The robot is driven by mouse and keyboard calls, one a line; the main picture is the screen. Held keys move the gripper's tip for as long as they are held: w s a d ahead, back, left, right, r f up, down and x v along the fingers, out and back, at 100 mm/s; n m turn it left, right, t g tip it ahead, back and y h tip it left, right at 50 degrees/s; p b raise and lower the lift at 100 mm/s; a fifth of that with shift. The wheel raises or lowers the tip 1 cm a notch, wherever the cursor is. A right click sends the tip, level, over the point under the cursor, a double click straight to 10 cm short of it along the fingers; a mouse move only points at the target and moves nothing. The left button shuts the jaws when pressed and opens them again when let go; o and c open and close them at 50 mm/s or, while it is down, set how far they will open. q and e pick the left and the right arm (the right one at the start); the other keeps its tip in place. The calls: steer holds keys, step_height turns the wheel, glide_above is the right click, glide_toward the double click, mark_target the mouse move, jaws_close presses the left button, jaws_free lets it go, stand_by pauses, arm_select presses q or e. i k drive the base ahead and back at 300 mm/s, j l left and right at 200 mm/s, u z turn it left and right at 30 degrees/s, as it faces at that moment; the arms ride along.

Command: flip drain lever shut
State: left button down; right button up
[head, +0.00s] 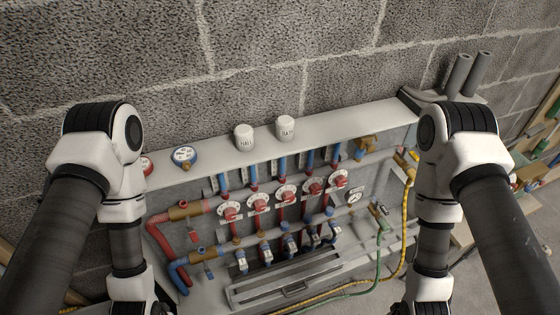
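A manifold with red and blue pipes stands against the block wall. The valve is small in the head view, and I cannot tell whether the lever is open or shut. A second brass fitting (404,160) sits above it, where a yellow hose (408,225) runs down. My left arm comes down on the left and my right arm on the right, close to the hoses. Both grippers are below the picture's bottom edge.
Several red knobs (286,194) with white dials line the upper pipe. Several blue-handled valves (289,245) line the lower pipe. Two white caps, one (244,138) and another (285,127), stand on the top ledge (340,124). A grey slotted tray (290,284) lies below.

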mark_target(385, 211)
steer(key=k+l+z, duration=0.1)
steer(key=z, duration=0.75)
